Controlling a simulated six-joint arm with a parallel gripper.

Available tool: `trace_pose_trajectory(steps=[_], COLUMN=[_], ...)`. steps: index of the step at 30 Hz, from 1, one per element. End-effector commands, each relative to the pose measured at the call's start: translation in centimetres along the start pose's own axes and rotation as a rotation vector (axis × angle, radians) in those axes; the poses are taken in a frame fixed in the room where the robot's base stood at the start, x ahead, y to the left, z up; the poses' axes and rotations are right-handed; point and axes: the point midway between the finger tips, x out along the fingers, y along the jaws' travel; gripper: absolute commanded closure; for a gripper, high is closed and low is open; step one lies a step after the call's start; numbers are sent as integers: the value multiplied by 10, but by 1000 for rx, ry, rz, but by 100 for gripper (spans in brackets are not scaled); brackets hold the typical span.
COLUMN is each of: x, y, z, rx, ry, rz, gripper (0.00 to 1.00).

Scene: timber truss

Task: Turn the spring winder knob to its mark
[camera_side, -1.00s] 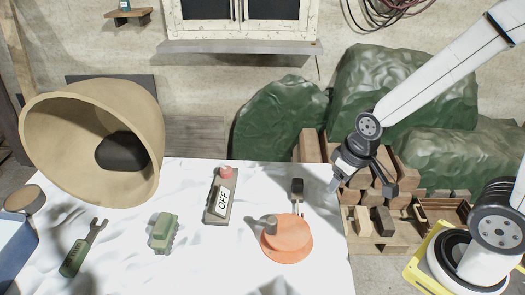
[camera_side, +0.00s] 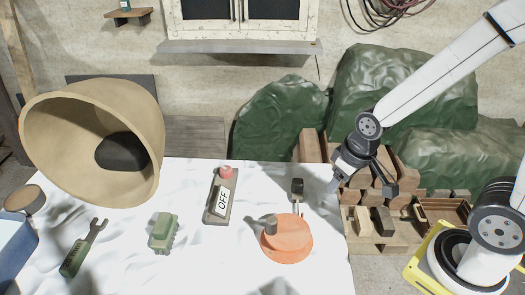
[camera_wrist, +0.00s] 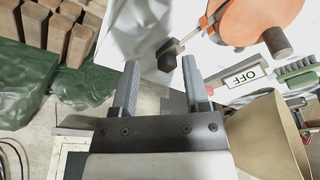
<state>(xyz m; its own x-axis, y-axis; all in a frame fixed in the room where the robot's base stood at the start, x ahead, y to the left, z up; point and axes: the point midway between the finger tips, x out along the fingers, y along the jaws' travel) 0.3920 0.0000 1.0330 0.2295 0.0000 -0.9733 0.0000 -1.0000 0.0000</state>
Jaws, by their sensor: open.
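The spring winder is an orange round body (camera_side: 286,241) on the white-covered table. A grey-brown knob (camera_side: 269,226) stands on its left part. A thin stem with a black block (camera_side: 298,185) sticks out behind it; the block also shows in the wrist view (camera_wrist: 169,52). In the wrist view the orange body (camera_wrist: 255,18) is at the top right, with its knob (camera_wrist: 277,42) below it. I cannot make out the mark. My gripper (camera_wrist: 158,78) is open and empty. In the side view my gripper (camera_side: 362,190) is right of the winder, apart from it, near the table's right edge.
A large tan horn (camera_side: 92,140) stands at the left. Timber blocks (camera_side: 380,222) lie beyond the right edge.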

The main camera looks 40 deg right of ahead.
Motion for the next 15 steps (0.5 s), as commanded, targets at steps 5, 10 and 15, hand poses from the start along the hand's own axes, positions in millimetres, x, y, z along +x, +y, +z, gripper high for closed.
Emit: trace_pose_trajectory(steps=[5, 10, 15], x=[0, 0, 3], y=[0, -2, -6], z=[-1, -10, -36], rx=[1, 20, 78], ry=[0, -5, -21], rz=[0, -1, -3], gripper=[13, 13, 13])
